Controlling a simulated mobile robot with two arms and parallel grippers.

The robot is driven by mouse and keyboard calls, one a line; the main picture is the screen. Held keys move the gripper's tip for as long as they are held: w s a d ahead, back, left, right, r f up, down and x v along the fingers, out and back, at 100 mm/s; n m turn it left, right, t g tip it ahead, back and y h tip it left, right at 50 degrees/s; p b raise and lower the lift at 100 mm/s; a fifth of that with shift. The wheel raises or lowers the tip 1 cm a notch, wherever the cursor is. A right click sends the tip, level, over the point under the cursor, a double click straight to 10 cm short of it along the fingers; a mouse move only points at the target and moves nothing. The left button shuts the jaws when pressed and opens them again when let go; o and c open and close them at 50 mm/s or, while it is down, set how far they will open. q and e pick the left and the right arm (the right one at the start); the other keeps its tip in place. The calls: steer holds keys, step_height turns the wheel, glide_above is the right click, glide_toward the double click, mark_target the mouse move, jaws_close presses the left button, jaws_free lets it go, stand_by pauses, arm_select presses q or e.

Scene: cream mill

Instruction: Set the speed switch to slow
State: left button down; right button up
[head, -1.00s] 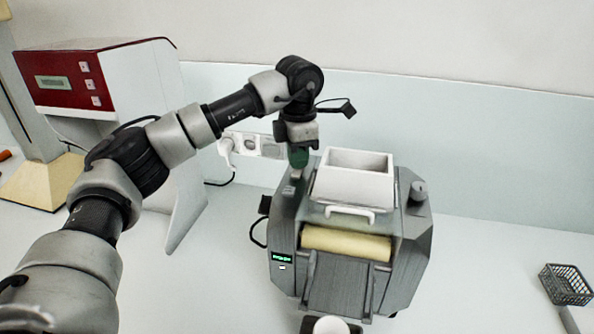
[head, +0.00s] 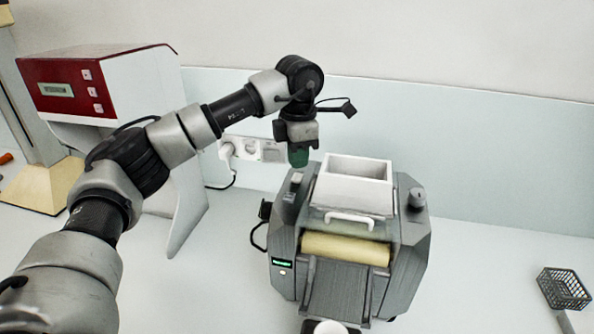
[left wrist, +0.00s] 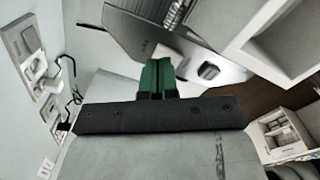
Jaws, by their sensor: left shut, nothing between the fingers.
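The grey cream mill (head: 283,225) stands on the table with a white hopper (head: 345,195) on top and a pale roller in front. On its left top shoulder are small raised controls (head: 296,178); I cannot read which setting the speed switch has. In the left wrist view, a small grey switch (left wrist: 208,71) lies on the mill's top plate, just right of the fingers. My left gripper (head: 298,157) has green fingertips, points down and is shut and empty. It hovers just above the left shoulder, apparently not touching it. My right gripper is not in view.
A knob (head: 417,197) sits on the mill's right shoulder. A red and white machine (head: 90,85) stands at the left, behind my left arm. Wall sockets (head: 255,148) are behind. A black wire basket (head: 564,288) is at the right, with clear table between.

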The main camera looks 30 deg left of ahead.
mark_target(298, 175)
arm_select(q)
steer(key=shift+r+p, duration=1.55)
steer(key=shift+r, duration=0.85)
steer(key=shift+f, duration=0.1)
